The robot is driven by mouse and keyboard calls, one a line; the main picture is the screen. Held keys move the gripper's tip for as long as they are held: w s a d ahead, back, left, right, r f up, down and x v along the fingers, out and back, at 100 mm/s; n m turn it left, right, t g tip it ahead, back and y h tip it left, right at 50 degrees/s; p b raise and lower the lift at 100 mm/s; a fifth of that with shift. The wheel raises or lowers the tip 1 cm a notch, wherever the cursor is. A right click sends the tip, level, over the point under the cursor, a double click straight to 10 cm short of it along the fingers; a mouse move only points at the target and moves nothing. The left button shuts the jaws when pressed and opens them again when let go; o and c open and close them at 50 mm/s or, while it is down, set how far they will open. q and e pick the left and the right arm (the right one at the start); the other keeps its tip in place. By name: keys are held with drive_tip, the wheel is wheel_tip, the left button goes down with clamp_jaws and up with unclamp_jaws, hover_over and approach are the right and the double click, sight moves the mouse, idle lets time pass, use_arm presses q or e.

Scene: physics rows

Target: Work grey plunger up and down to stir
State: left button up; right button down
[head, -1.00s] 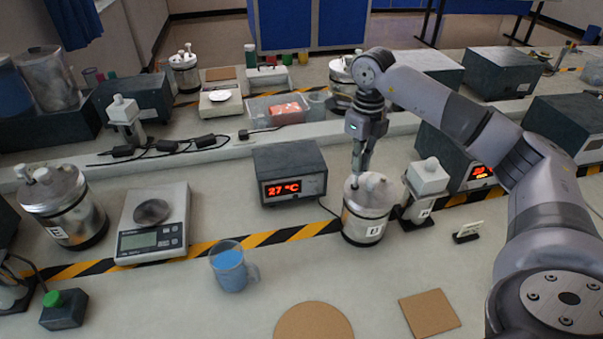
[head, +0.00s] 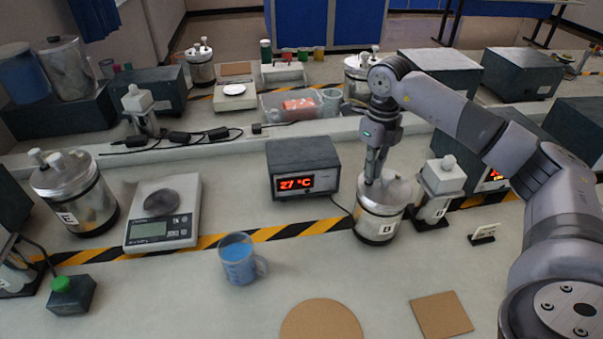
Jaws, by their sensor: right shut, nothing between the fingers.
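A silver lidded can labelled B (head: 380,222) stands upright on the bench, right of centre. My right gripper (head: 371,181) points down from above, with its fingertips at the can's lid. It is shut with nothing between its fingers. A small grey knob (head: 390,176) shows on the lid just right of the fingers; I cannot tell if it is the plunger's top. The fingers hide part of the lid, and I cannot tell whether they touch it. My left gripper is not in view.
A box reading 27 °C (head: 303,168) stands left of the can. A white-topped device (head: 441,178) stands close on its right. A mug of blue liquid (head: 239,262), a scale (head: 163,232) and can E (head: 75,195) are further left. Cork mats (head: 322,320) lie in front.

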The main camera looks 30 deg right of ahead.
drive_tip(key=shift+f, duration=0.4)
drive_tip(key=shift+r+p, duration=1.65)
drive_tip(key=shift+r, duration=0.55)
drive_tip(key=shift+f, duration=0.15)
drive_tip(key=shift+f+b, duration=1.35)
drive_tip(key=shift+f, duration=0.6)
drive_tip(key=shift+r, duration=0.15)
drive_tip(key=shift+r+p, duration=1.6)
drive_tip(key=shift+r, duration=0.3)
